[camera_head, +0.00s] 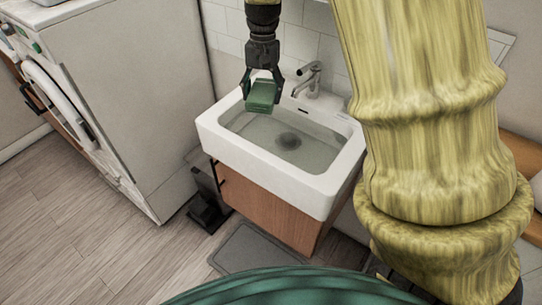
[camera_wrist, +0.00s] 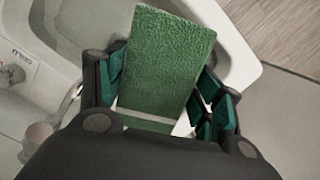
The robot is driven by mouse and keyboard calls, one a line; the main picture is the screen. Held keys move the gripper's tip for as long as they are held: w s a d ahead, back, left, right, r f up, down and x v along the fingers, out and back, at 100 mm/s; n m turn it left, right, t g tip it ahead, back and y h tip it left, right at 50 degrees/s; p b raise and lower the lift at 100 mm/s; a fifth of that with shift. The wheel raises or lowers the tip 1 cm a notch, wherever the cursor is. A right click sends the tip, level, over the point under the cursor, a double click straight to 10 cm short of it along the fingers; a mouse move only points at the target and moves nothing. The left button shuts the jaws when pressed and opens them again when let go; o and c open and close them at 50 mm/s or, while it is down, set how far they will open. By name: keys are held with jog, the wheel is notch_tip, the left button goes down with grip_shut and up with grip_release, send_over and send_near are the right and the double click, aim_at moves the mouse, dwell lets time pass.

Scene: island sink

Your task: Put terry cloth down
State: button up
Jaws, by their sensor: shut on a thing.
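The terry cloth (camera_head: 262,95) is a small green block-like piece. My gripper (camera_head: 262,86) is shut on it and holds it above the back left part of the white sink (camera_head: 265,163). In the wrist view the cloth (camera_wrist: 163,60) shows a textured green face between my gripper's two fingers (camera_wrist: 165,95). It sticks out past the fingertips, over the sink's rim and basin. The cloth appears clear of the sink, but the exact height is hard to tell.
A faucet (camera_head: 308,80) stands at the sink's back edge, right of my gripper. A white washing machine (camera_head: 125,90) stands to the left. A wooden cabinet (camera_head: 265,207) is under the sink, with a grey mat (camera_head: 252,248) on the floor. The basin looks empty.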

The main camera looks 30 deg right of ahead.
aim_at(264, 145)
notch_tip(264, 145, down, 18)
jog(key=shift+r+p, duration=0.1)
jog(key=shift+p, duration=0.2)
dwell(0.4)
jog(key=o, duration=0.8)
jog(key=shift+c, duration=0.2)
notch_tip(264, 145, up, 12)
jog(key=w+d, duration=0.1)
dwell(0.5)
